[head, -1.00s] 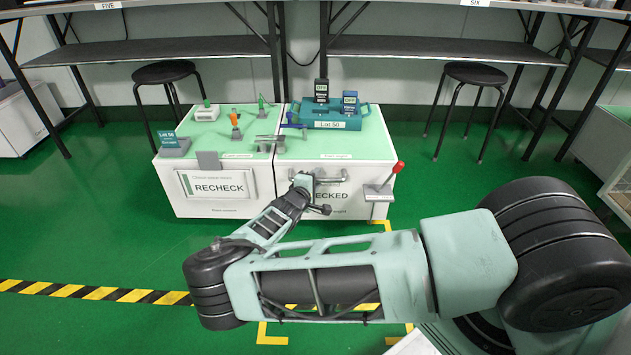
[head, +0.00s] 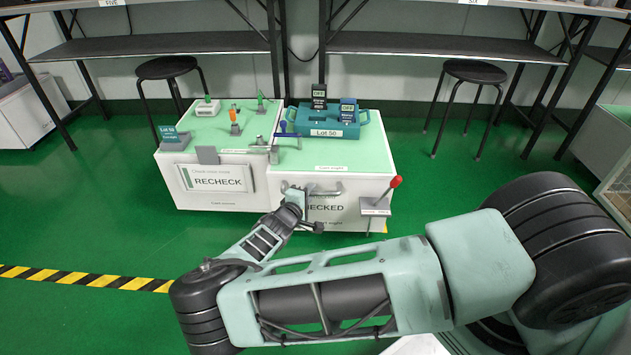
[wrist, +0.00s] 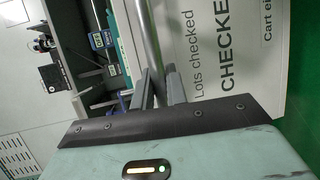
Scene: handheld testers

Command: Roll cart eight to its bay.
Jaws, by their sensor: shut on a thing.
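Cart eight is the white cart (head: 350,212) with a green top and the sign CHECKED, partly hidden by my arm. Its front has a grey bar handle (head: 328,190), which also shows in the wrist view (wrist: 144,42). My gripper (head: 292,194) is at the left part of this handle; in the wrist view its fingers (wrist: 160,90) are shut on the bar. A red-knobbed lever (head: 395,182) stands at the cart's right front corner.
The RECHECK cart (head: 215,188) stands close on the left. A teal Lot 50 tray (head: 325,132) with dark testers rides on cart eight. Black stools (head: 166,68) and (head: 472,72) stand behind under shelves. A striped floor line (head: 90,278) runs left. Green floor is clear to the right.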

